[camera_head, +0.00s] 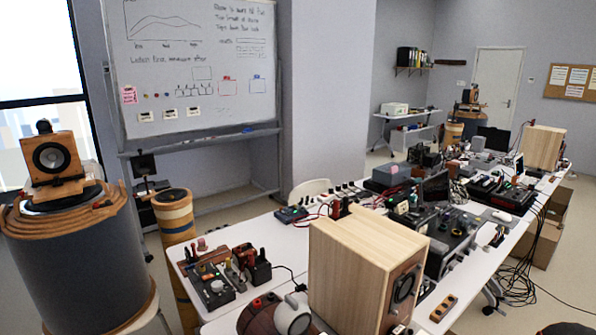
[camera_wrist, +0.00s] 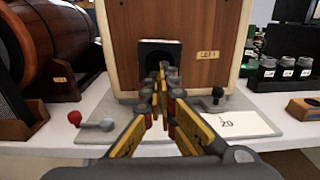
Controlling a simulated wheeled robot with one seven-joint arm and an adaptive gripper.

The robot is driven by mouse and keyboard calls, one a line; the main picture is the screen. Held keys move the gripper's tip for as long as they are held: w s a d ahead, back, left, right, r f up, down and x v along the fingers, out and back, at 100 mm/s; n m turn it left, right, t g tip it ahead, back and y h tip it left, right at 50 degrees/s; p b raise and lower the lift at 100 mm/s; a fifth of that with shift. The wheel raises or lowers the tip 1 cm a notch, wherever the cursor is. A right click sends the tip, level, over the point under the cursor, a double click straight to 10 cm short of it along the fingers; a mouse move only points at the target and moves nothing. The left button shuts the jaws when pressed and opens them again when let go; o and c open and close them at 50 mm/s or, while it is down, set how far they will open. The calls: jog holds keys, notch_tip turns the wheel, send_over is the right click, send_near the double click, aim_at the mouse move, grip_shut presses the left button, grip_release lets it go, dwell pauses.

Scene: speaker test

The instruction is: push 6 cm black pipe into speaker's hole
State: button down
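The speaker (camera_wrist: 205,22) is a wooden box standing upright, close in front of my gripper in the wrist view. Its facing panel has a dark, black-rimmed opening (camera_wrist: 160,46) low in the middle. My gripper (camera_wrist: 165,70) points at this opening. Its yellow fingers converge and their tips look together in front of the opening, hiding its lower part. I cannot tell whether the tips touch the speaker or reach inside. No separate black pipe can be made out. A pale wooden speaker (camera_head: 362,262) stands at the near table's front in the head view, where my gripper is not seen.
In the wrist view, a wooden barrel-shaped speaker (camera_wrist: 55,45) is close on the left. A red-knobbed lever (camera_wrist: 90,122), a black knob (camera_wrist: 218,93) and a white card (camera_wrist: 235,124) flank my fingers. Jars (camera_wrist: 285,70) stand right. Electronics crowd the table (camera_head: 215,240) in the head view.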

jog(key=shift+w+a, duration=0.45)
jog(key=shift+w, duration=0.15)
dwell(0.3)
jog(key=p+v, duration=0.1)
jog(key=v, duration=0.7)
dwell(0.6)
